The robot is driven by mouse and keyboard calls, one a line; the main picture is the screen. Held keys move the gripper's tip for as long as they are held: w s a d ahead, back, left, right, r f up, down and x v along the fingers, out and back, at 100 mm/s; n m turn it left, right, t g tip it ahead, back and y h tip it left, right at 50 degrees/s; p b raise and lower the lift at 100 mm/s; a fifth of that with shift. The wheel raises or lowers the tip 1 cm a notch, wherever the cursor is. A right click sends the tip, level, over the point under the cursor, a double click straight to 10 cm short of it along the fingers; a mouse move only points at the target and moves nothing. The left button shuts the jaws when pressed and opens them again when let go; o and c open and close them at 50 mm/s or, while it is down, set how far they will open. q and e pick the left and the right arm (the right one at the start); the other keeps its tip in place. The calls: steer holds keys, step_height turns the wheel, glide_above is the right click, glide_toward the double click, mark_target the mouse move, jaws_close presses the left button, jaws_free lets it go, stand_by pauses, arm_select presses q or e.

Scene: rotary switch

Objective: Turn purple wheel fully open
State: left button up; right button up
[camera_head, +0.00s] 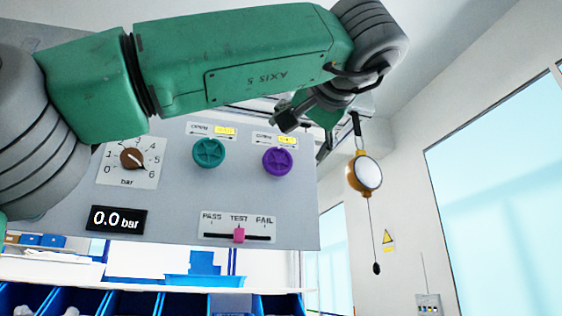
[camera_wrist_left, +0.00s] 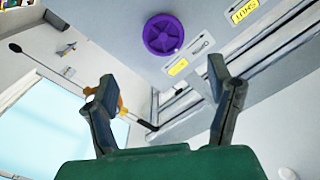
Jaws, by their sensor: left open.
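The purple wheel (camera_head: 278,161) is mounted on the right side of a grey panel, below a label reading OPEN. In the left wrist view the purple wheel (camera_wrist_left: 163,35) shows at the top, beyond the fingertips. My left gripper (camera_head: 290,112) is above the wheel in the head view, at the end of my green arm, and does not touch it. In the left wrist view its two fingers (camera_wrist_left: 162,78) are spread apart with nothing between them. My right gripper is not in view.
The grey panel (camera_head: 180,222) also carries a teal wheel (camera_head: 209,153), a bar knob (camera_head: 132,158), a 0.0 bar display (camera_head: 116,220) and a pink slider (camera_head: 239,235). An orange balancer (camera_head: 365,174) hangs to the right. Blue bins (camera_head: 180,303) stand below.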

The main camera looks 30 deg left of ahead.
mark_target(281, 160)
arm_select(q)
steer(key=x, duration=0.5)
steer(key=shift+d+r+p, duration=0.1)
steer(key=shift+r+p, duration=0.15)
steer(key=shift+p, duration=0.15)
steer(key=x, duration=0.4)
steer(key=s+a+p+x, duration=0.1)
steer(key=x, duration=0.1)
steer(key=shift+w+a+f, duration=0.25)
steer(key=shift+d+r, duration=0.1)
steer(key=shift+d, duration=0.65)
steer(key=shift+w+d, duration=0.1)
steer(key=shift+d, duration=0.05)
steer(key=c, duration=0.4)
steer(key=shift+d, duration=0.1)
steer(key=c, duration=0.7)
steer(key=shift+s, duration=0.2)
steer(key=shift+c, duration=0.4)
steer(key=shift+w+a, duration=0.1)
steer(key=shift+a, duration=0.2)
